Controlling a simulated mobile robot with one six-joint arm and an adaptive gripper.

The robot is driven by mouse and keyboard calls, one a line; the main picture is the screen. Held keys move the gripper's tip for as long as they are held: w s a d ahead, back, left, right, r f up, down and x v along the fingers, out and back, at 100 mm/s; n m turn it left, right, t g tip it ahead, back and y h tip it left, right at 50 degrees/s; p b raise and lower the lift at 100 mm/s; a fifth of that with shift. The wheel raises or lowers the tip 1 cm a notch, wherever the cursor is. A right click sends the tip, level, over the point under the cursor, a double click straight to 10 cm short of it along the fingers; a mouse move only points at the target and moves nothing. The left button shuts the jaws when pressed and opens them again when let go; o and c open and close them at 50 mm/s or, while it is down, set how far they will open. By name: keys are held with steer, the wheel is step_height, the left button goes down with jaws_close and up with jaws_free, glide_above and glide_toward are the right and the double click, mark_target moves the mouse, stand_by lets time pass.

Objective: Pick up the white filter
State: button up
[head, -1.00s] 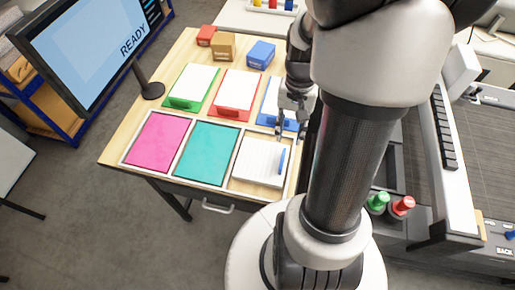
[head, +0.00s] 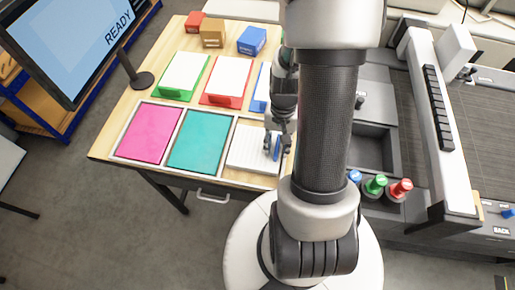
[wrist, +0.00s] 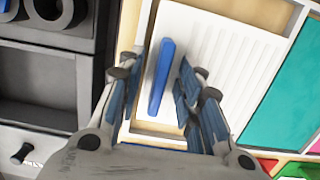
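The white filter (head: 250,148) is a flat pleated panel in the right compartment of the tray (head: 228,172) at the table's front. It has a raised blue bar handle near its right edge. In the wrist view the filter (wrist: 225,50) lies beneath my gripper, with the blue handle (wrist: 161,76) showing between the fingers. My gripper (wrist: 157,70) is open, one finger on each side of the handle, with visible gaps. In the head view my gripper (head: 277,146) is low over the filter's right side and hides part of it.
Pink (head: 150,132) and teal (head: 200,141) panels fill the other compartments. Green (head: 181,75) and red (head: 227,80) holders with white sheets stand behind. A monitor (head: 70,35) is at the left. A grey machine with green (head: 375,184) and red (head: 400,189) buttons is at the right.

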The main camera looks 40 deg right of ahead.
jaws_close()
stand_by(0.4)
